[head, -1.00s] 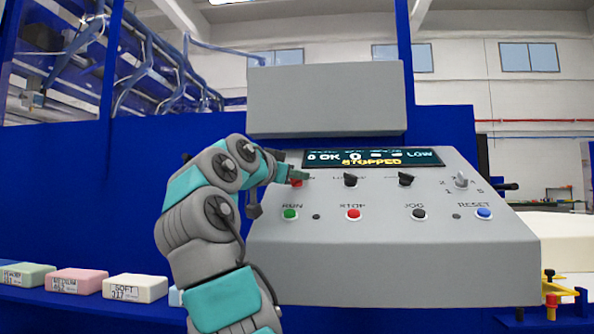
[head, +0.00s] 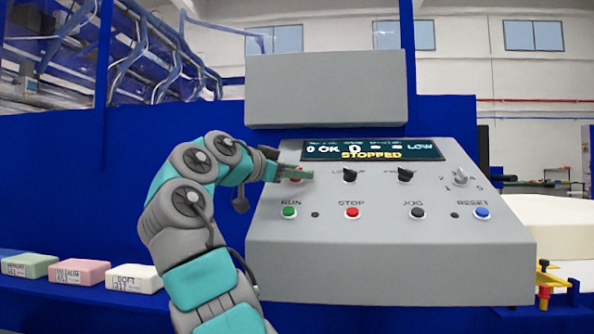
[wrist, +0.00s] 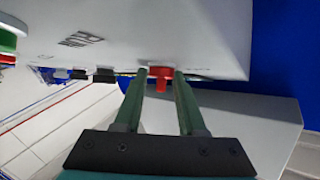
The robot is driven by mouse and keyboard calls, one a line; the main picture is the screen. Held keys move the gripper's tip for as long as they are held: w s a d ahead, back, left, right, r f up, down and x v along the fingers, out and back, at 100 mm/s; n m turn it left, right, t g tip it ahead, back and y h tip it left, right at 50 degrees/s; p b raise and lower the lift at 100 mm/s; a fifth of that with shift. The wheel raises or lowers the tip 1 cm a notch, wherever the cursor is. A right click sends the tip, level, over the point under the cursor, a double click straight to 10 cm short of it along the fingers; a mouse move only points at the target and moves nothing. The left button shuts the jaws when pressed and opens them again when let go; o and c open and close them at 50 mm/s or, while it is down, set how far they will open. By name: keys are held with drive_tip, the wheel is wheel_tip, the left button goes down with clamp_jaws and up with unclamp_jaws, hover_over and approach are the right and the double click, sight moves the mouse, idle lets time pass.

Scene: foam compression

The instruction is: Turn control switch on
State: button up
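The red control switch (wrist: 161,72) is a knob on the sloped grey control panel (head: 390,255), at the left end of its upper row. In the head view my gripper (head: 298,173) covers most of it, with only a bit of red showing. In the wrist view my gripper (wrist: 160,78) has its two green fingers apart, one on each side of the red knob, with gaps visible. Contact cannot be made out for certain. The display (head: 372,150) above reads STOPPED in yellow.
Two black knobs (head: 350,175) and a selector dial (head: 460,178) stand right of the switch. Below are green RUN (head: 288,211), red STOP (head: 352,212), black JOG and blue RESET (head: 481,213) buttons. Labelled foam blocks (head: 80,272) lie on the blue ledge at left.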

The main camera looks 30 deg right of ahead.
drive_tip(key=shift+s+a+r, duration=0.1)
drive_tip(key=shift+a, duration=0.2)
drive_tip(key=v, duration=0.7)
drive_tip(key=shift+s+a, duration=0.1)
drive_tip(key=shift+a, duration=0.05)
idle(0.3)
